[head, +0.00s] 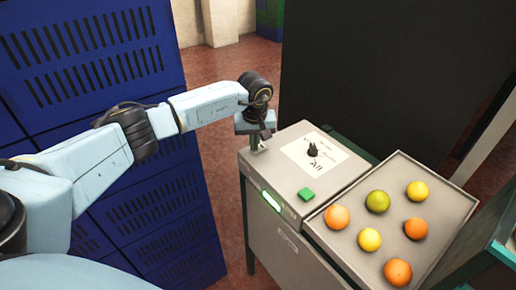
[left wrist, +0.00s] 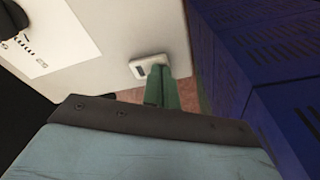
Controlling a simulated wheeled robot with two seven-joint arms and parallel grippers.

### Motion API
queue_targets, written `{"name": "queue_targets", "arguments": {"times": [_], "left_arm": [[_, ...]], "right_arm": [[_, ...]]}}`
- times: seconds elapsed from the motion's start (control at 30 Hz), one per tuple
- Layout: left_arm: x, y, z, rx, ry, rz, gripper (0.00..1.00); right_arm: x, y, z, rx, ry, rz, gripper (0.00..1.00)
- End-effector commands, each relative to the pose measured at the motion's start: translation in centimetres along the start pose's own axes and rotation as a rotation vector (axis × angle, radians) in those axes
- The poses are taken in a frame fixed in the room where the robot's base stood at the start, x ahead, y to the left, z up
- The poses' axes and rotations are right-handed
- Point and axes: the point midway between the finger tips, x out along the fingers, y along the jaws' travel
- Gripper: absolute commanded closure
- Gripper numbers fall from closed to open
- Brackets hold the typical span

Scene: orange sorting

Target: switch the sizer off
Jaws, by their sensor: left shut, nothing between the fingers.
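The sizer (head: 285,185) is a grey box on a green stand, with a lit green strip (head: 271,202) on its front edge. Its top carries a green button (head: 306,195) and a black knob (head: 312,151) on a white label. A small white switch-like part with a dark slot (left wrist: 140,71) sits near the edge of the top in the left wrist view. My left gripper (head: 256,146) is over the sizer's back left corner. Its green fingers (left wrist: 164,90) are shut and empty, right beside the white part; I cannot tell whether they touch it. My right gripper is out of view.
A grey tray (head: 452,208) right of the sizer holds several oranges and yellow-green fruits. Blue slotted crates (head: 150,215) are stacked at left, under and behind my left arm. A large dark panel (head: 385,75) stands behind. Red floor shows between crates and sizer.

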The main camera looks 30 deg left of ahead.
Motion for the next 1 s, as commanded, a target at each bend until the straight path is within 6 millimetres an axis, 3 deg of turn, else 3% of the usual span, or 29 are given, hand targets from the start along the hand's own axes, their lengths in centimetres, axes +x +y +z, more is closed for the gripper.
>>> {"name": "queue_targets", "arguments": {"times": [0.37,1.0], "left_arm": [[-0.1,0.0,0.0,0.000,0.001,0.000,1.00],[-5.0,0.0,-0.8,0.000,0.000,0.000,1.00]], "right_arm": [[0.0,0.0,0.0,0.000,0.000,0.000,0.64],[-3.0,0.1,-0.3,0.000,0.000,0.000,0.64]]}}
